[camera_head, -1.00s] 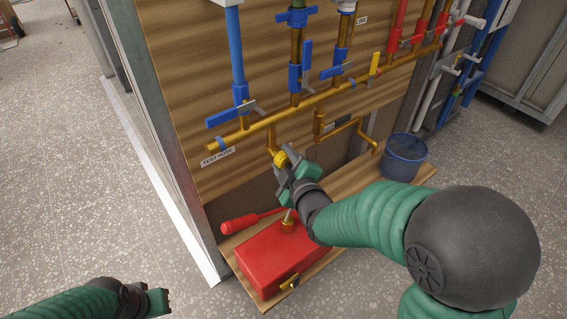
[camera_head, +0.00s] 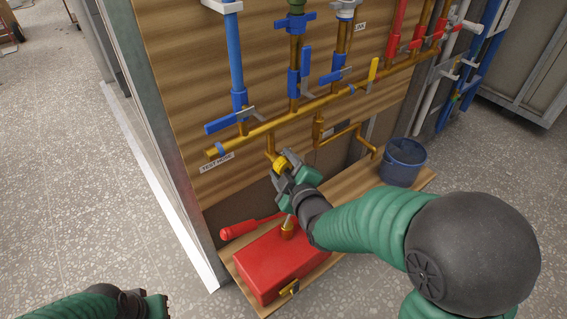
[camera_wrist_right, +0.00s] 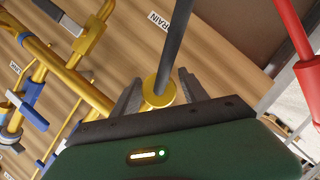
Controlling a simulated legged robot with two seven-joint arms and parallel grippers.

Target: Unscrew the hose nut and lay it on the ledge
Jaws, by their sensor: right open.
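The brass-yellow hose nut (camera_head: 281,162) sits at the lower end of the short brass pipe below the manifold, near the TEST HOSE label. In the right wrist view the yellow nut (camera_wrist_right: 158,95) lies between the two grey fingers, with a dark hose running up from it. My right gripper (camera_head: 283,168) is open around the nut; whether a finger touches it I cannot tell. The wooden ledge (camera_head: 345,205) is below, at the foot of the panel. My left gripper (camera_head: 157,306) is at the bottom left, far from the panel, and its jaw state is unclear.
A red box (camera_head: 270,265) with a red handle (camera_head: 240,228) stands on the ledge's near end. A blue-grey bucket (camera_head: 403,162) stands on its far end. Between them is some bare ledge, partly behind my right arm. Brass pipes and blue valve levers (camera_head: 228,121) are just above the nut.

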